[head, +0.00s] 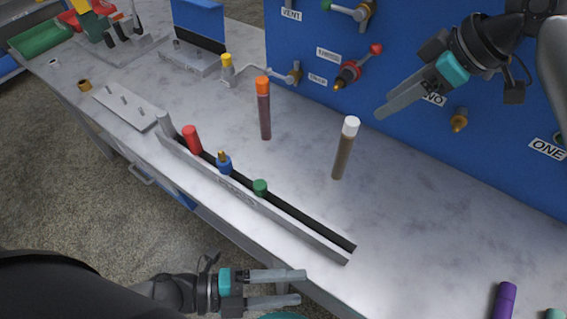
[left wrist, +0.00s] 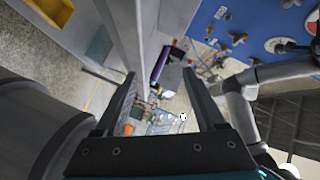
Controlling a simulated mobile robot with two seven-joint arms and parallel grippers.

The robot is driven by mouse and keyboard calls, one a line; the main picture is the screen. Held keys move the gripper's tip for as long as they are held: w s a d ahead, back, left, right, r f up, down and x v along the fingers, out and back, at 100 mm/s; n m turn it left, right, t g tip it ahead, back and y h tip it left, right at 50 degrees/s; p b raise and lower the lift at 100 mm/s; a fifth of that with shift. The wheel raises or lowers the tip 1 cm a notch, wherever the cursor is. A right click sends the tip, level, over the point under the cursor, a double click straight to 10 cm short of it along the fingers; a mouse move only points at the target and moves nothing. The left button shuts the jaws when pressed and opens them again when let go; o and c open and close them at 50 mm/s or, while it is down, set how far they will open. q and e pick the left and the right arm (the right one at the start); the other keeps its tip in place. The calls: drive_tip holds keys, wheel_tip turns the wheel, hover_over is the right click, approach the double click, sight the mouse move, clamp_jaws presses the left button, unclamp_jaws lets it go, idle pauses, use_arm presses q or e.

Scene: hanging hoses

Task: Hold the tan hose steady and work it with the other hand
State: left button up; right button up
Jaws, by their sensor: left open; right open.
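A tan-brown hose (head: 342,160) with a white end cap stands out near the middle right of the head view, over the grey bench. I cannot tell whether its lower end touches the bench. A darker reddish-brown hose (head: 264,118) with an orange cap is to its left. My right gripper (head: 380,114) is open and empty, above and right of the white cap, in front of the blue panel. My left gripper (head: 303,287) is open and empty at the bench's front edge, well below the tan hose. Its open fingers also show in the left wrist view (left wrist: 160,82).
A long grey rack (head: 300,228) with red, blue and green pieces runs along the front of the bench (head: 420,240). A blue panel (head: 400,50) with valves stands behind. A purple cylinder (head: 504,300) lies at the lower right.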

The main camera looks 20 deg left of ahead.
use_arm(q)
drive_tip(key=w+r+m, duration=0.7)
drive_tip(key=w+m, duration=0.3)
drive_tip(key=m+t+y, duration=0.2)
drive_tip(key=m+y, duration=0.2)
drive_tip(key=m, duration=0.6)
approach(335, 163)
drive_tip(key=x, duration=1.2)
drive_tip(key=shift+r, duration=0.1)
drive_tip(key=shift+c, duration=0.4)
drive_tip(key=shift+a, duration=0.1)
clamp_jaws()
use_arm(e)
drive_tip(key=shift+o, duration=0.4)
